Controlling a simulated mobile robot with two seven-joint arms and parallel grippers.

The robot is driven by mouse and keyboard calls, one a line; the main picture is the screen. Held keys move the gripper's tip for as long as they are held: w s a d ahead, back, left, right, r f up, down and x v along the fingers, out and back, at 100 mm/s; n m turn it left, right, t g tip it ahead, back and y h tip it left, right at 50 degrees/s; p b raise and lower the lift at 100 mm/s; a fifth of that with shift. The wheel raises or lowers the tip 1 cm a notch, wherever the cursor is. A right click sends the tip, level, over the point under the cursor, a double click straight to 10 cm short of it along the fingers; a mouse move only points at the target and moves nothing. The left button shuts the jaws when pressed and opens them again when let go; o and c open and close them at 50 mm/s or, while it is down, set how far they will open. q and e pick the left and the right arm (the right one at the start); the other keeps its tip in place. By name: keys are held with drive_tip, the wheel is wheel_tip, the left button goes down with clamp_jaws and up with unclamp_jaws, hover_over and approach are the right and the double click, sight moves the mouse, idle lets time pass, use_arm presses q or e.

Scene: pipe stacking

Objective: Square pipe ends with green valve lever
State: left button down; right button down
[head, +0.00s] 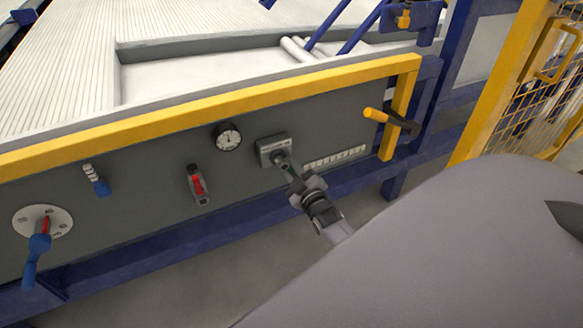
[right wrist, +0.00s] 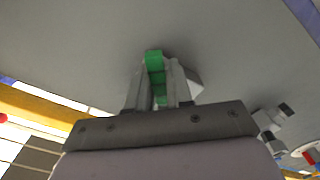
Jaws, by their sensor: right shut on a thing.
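The green valve lever (right wrist: 154,62) shows in the right wrist view between the two fingers of my right gripper (right wrist: 160,80). The fingers are shut on it. In the head view my right gripper (head: 290,170) reaches the grey panel at a small grey valve housing (head: 270,146), and the lever is mostly hidden behind the fingers. Light round pipes (head: 300,49) lie at the back of the tray above the panel. Their ends are partly hidden by blue bars, so I cannot tell whether they are square. My left gripper is not in view.
The grey panel (head: 130,215) also carries a gauge (head: 228,137), a red switch (head: 197,184), a blue lever (head: 99,184) and a blue-handled dial (head: 41,240). A yellow rail (head: 220,104) runs above it. A yellow-handled crank (head: 378,115) juts out at right, before a yellow mesh fence (head: 550,80).

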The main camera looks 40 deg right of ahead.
idle(0.4)
drive_tip(key=c, duration=1.1)
unclamp_jaws()
drive_tip(key=shift+s, duration=0.1)
drive_tip(key=p+v, duration=0.2)
drive_tip(key=v, duration=0.5)
idle(0.5)
